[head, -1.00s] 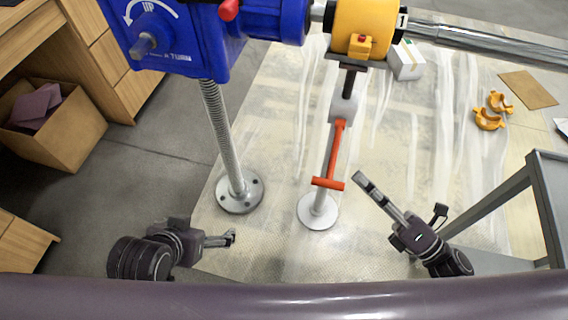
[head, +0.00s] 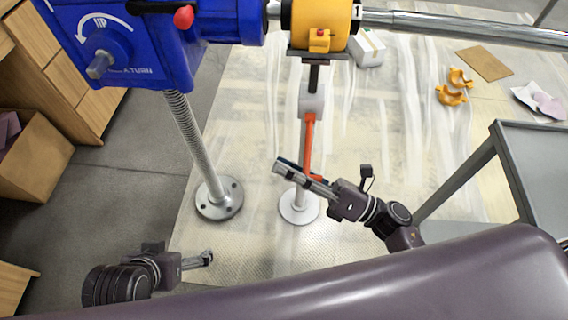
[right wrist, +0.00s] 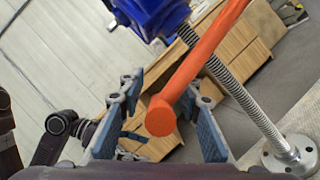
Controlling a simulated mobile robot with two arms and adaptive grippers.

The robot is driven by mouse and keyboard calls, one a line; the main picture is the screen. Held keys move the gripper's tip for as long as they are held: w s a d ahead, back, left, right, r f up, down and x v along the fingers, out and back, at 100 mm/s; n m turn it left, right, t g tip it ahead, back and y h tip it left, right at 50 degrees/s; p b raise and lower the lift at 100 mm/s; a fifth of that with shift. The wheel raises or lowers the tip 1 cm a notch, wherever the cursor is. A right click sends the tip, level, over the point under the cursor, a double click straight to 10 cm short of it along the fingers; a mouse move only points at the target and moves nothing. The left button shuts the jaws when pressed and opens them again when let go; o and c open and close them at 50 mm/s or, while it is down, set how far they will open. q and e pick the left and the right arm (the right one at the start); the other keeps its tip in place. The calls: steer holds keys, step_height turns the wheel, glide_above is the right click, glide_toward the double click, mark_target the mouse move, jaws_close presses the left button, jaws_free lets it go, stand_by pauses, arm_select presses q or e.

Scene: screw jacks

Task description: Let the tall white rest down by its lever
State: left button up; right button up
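The white rest stands on a round white foot (head: 299,207), with a white block (head: 312,101) higher on its post, under the yellow clamp (head: 320,27). Its orange-red lever (head: 309,146) hangs down from the block; its lower end is partly hidden behind my right gripper. My right gripper (head: 283,168) is open at the lever's lower end. In the right wrist view the lever's round end (right wrist: 160,116) shows between the spread fingers, with gaps on both sides. My left gripper (head: 208,258) is low at the left, away from the rest; its finger opening is unclear.
A blue gearbox (head: 125,45) sits on a threaded post with a round metal foot (head: 219,199), left of the rest. A grey metal frame (head: 512,165) stands at the right. Orange clamp halves (head: 452,95) and a white box (head: 368,50) lie on the floor sheet beyond.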

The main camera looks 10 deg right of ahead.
steer(key=shift+w+a+r, duration=0.15)
steer(key=shift+w+a, duration=0.05)
steer(key=shift+a, duration=0.15)
steer(key=shift+c, duration=0.4)
jaws_close()
